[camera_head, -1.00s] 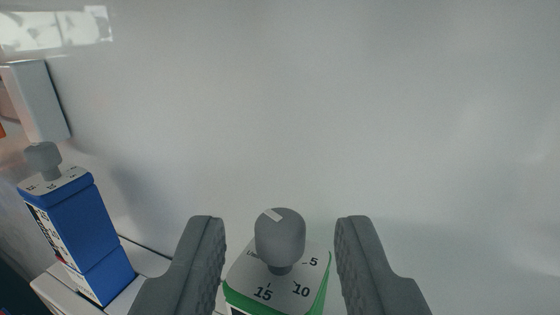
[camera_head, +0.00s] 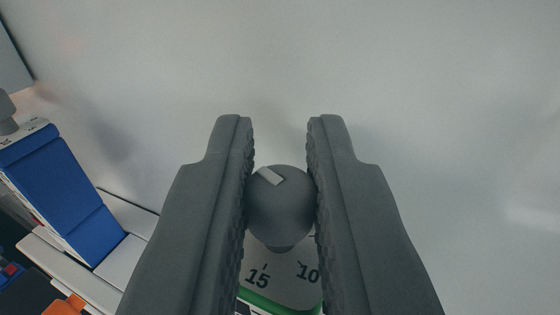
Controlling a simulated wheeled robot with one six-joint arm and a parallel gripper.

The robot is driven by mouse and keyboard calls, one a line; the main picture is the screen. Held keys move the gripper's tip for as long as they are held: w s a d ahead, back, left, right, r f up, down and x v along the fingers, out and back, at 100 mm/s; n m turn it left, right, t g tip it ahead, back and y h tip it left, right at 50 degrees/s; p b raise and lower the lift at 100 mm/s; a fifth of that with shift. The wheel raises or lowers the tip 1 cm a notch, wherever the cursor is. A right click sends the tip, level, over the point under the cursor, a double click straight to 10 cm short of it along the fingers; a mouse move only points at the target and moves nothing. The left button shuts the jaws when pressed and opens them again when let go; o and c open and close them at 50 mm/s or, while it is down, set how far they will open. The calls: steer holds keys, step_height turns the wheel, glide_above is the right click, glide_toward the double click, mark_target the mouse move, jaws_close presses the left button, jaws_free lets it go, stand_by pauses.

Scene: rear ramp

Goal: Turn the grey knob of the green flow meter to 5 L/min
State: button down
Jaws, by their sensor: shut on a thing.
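The grey knob (camera_head: 281,212) of the green flow meter is in the lower middle of the view, with a pale mark on its top pointing to the upper left. My gripper (camera_head: 280,150) is shut on the knob, one finger pressed to each side, with the fingertips reaching past it. The green flow meter (camera_head: 285,290) shows below the knob as a white dial face with a green edge. The numbers 15 and 10 are readable on the dial. The 5 and the rest of the scale are hidden behind the knob and the right finger.
A blue flow meter (camera_head: 62,195) with its own grey knob (camera_head: 6,112) stands at the left. A white rail (camera_head: 75,270) runs below it. An orange item (camera_head: 65,305) is at the bottom left. The pale wall behind is bare.

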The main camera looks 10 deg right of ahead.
steer(key=shift+a+m+h, duration=0.1)
steer(key=shift+m+h, duration=0.4)
steer(key=shift+h, duration=0.3)
steer(key=m+g+h, duration=0.1)
steer(key=h, duration=0.1)
steer(key=m+g+h, duration=0.1)
steer(key=m+h, duration=0.1)
steer(key=shift+g+h, duration=0.3)
steer(key=shift+h, duration=0.1)
steer(key=shift+m+g+h, duration=1.6)
steer(key=shift+m+h, duration=0.2)
steer(key=shift+h, duration=0.1)
steer(key=c, duration=1.4)
jaws_free()
steer(key=v, duration=1.7)
steer(key=shift+a, duration=0.35)
